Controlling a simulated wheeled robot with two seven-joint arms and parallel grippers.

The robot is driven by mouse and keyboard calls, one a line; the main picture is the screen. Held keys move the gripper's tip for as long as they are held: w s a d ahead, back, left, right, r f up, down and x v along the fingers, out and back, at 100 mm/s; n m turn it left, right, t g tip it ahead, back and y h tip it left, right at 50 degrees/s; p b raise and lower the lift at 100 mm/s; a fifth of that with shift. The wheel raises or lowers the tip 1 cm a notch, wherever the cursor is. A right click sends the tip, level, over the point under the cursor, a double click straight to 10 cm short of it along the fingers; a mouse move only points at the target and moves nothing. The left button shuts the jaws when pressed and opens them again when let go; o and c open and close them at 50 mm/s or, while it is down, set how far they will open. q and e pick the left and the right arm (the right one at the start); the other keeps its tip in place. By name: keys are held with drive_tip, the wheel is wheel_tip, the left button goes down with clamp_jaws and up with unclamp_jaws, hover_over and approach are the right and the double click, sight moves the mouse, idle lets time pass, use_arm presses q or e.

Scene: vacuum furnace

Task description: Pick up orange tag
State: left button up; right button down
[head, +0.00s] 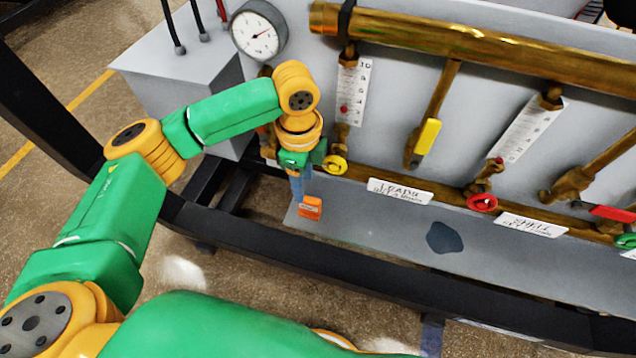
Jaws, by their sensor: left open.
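The orange tag (310,207) is a small orange piece with a pale label on its face. It is near the left end of the grey ledge below the gauge panel. My left gripper (299,190) points down from the yellow wrist, with its blue fingers right above and beside the tag. It is open. The fingers overlap the tag's upper edge in the picture, and I cannot tell whether they touch it. My right gripper is not in view.
A brass pipe with valves runs behind the gripper; a yellow knob (335,164) is close on its right. A red handwheel (482,202), white labels (400,191) and a dark patch (444,238) lie further right. A black frame rail (330,270) runs in front.

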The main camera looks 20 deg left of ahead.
sight(310, 206)
use_arm(q)
drive_tip(key=f, duration=0.6)
drive_tip(key=shift+s, duration=0.3)
drive_tip(key=shift+w+f, duration=0.15)
drive_tip(key=shift+f, duration=0.2)
clamp_jaws()
